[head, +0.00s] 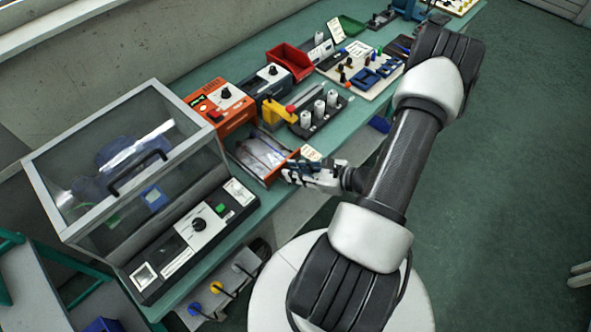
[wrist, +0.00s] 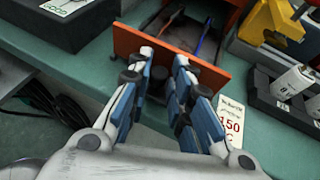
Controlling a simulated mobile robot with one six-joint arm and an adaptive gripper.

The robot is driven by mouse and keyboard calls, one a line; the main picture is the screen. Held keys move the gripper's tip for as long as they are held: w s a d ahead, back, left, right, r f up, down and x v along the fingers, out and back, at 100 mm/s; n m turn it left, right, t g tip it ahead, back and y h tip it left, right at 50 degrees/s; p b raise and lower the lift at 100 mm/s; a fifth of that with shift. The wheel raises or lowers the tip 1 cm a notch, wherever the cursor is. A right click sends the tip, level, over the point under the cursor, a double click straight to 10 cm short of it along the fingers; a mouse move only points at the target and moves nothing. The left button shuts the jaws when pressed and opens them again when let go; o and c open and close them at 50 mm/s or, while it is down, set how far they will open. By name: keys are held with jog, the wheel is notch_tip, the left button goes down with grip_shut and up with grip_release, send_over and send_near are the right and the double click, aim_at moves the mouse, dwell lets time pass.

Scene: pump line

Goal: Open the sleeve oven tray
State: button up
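The sleeve oven (head: 224,108) is an orange box with a black knob and a small display, standing on the green bench. Its tray (head: 284,171) is pulled out towards the bench's front edge. In the wrist view the tray's orange front (wrist: 208,75) shows, with long thin tools lying in the open tray behind it. My gripper (head: 290,170) is at the tray's front. In the wrist view my gripper's fingers (wrist: 160,68) stand apart, with a dark part between them. The handle is mostly hidden, so I cannot tell whether they grip it.
A clear-lidded box (head: 125,165) stands at the left. A yellow clamp (head: 278,112) and a rack of white sleeves (head: 318,112) are right of the tray. A 150 C tag (wrist: 231,124) lies beside the gripper. A red bin (head: 290,62) is behind. Open floor lies at right.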

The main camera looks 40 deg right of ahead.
jog(key=shift+o, duration=0.5)
jog(key=shift+s+d+r, duration=0.2)
jog(key=shift+s, duration=0.15)
jog(key=v, duration=1.1)
jog(key=shift+r, duration=0.1)
jog(key=w+a+r+n+g+y, duration=0.1)
jog(key=w+a+r+n+g, duration=0.1)
jog(key=a+r+n+g, duration=0.55)
jog(key=w+a+r+n+g+y, duration=0.25)
jog(key=a+r+n+g, duration=0.2)
jog(key=a+n, duration=0.5)
jog(key=s+a+r+n+t+h, duration=0.1)
jog(key=a+r+n+t+h, duration=0.1)
jog(key=a+r+n+h, duration=0.2)
jog(key=s+a+r+n+t+h, duration=0.1)
jog(key=a+r+n+h, duration=0.3)
jog(key=r+n, duration=0.6)
jog(key=shift+s+n+t, duration=0.4)
jog(key=shift+s+n, duration=0.1)
jog(key=shift+s, duration=0.05)
